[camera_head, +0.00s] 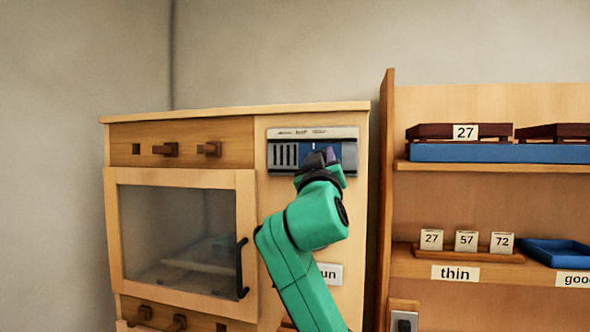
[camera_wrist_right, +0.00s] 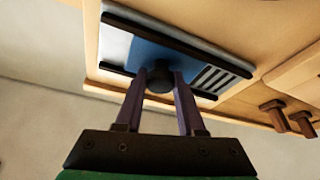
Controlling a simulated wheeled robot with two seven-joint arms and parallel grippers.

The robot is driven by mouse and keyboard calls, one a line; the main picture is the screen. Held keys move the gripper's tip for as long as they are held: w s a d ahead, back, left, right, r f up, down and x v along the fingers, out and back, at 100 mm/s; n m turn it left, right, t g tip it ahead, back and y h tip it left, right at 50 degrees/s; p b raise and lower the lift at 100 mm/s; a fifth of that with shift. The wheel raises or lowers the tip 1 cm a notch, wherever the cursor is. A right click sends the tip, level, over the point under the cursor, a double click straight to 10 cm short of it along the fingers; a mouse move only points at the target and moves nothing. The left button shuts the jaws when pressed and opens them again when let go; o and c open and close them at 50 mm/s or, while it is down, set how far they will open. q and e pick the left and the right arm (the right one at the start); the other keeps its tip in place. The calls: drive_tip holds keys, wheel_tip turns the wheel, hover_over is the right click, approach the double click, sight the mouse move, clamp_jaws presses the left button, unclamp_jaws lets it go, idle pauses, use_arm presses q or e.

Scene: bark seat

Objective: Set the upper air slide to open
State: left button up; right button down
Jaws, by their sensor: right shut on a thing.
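The upper air slide (camera_head: 284,156) is a grey panel with dark vertical slots at its left, high on the right part of the wooden cabinet. A light strip with small marks, too small to read, runs along its top. My right gripper (camera_head: 322,158) is in front of the panel's middle and hides part of it. In the right wrist view, its two fingers are shut on a round dark knob (camera_wrist_right: 159,80). The knob stands on a blue plate (camera_wrist_right: 150,55) between two dark rails, with open slots (camera_wrist_right: 212,78) beside it. My left gripper is not in view.
The cabinet has a glass door (camera_head: 180,235) with a dark handle (camera_head: 242,268) and brown knobs (camera_head: 208,149) above it. A wooden shelf unit (camera_head: 490,185) with trays and number cards stands close at the right.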

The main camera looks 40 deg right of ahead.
drive_tip(key=shift+s+d+f, duration=0.1)
drive_tip(key=shift+s+d, duration=0.35)
drive_tip(key=shift+s, duration=0.15)
drive_tip(key=shift+w+a, duration=0.15)
drive_tip(key=shift+w, duration=0.05)
drive_tip(key=c, duration=0.5)
unclamp_jaws()
drive_tip(key=shift+s, duration=0.2)
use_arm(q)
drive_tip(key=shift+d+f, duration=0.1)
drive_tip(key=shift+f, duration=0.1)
use_arm(e)
drive_tip(key=shift+s+d, duration=0.15)
drive_tip(key=shift+d, duration=0.05)
use_arm(q)
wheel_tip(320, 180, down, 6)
drive_tip(key=b, duration=0.6)
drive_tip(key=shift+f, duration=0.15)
use_arm(e)
drive_tip(key=v, duration=1.4)
drive_tip(key=shift+s+a+f, duration=0.1)
drive_tip(key=shift+a, duration=0.15)
drive_tip(key=shift+d, duration=0.1)
